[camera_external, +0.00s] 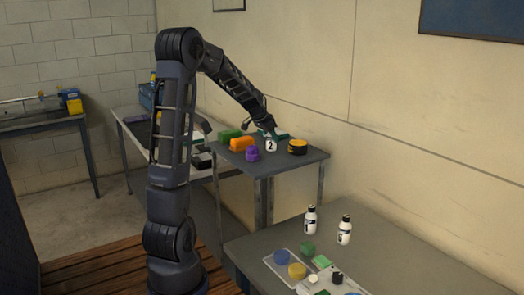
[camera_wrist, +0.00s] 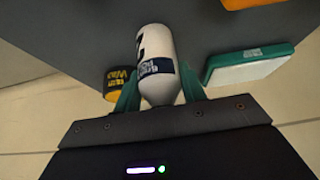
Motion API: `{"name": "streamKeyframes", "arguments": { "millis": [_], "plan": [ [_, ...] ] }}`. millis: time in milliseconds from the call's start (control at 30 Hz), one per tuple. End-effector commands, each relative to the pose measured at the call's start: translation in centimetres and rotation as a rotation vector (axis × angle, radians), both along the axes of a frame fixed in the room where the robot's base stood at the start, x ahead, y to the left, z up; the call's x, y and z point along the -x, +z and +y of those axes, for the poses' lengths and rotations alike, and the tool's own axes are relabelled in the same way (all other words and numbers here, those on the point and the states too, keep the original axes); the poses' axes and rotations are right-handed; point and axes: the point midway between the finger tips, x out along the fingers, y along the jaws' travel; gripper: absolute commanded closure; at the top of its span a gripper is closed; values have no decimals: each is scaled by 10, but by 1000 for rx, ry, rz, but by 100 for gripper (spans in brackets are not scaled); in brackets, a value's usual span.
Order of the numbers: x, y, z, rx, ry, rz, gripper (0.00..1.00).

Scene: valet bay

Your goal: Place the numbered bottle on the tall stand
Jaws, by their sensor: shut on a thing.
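My gripper (camera_external: 268,134) is shut on a white bottle (camera_external: 271,145) marked with a 2. The bottle is upright over the grey top of the tall stand (camera_external: 293,160); I cannot tell whether its base touches the surface. In the wrist view the green fingers (camera_wrist: 160,92) are on either side of the bottle (camera_wrist: 158,50), which has a dark label band.
On the stand are an orange block (camera_external: 242,144), a purple object (camera_external: 252,154), a green block (camera_external: 229,135), a black-and-yellow roll (camera_external: 298,147) and a green-edged white block (camera_wrist: 247,66). Two white bottles (camera_external: 310,219) (camera_external: 344,230) stand on the near table (camera_external: 385,250).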

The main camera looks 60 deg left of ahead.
Motion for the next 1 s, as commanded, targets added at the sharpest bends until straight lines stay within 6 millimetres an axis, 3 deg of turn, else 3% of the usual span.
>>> {"name": "streamKeyframes", "arguments": {
  "millis": [367, 400, 500, 833, 1000],
  "plan": [
    [0, -3, 0, -1, 0, -2, 86],
    [0, -3, 0, -1, 0, -2, 54],
    [0, -3, 0, -1, 0, -2, 38],
    [0, 0, 0, -1, 0, -2, 38],
    [8, 16, 0, -4, 0, -4, 38]
  ]
}}
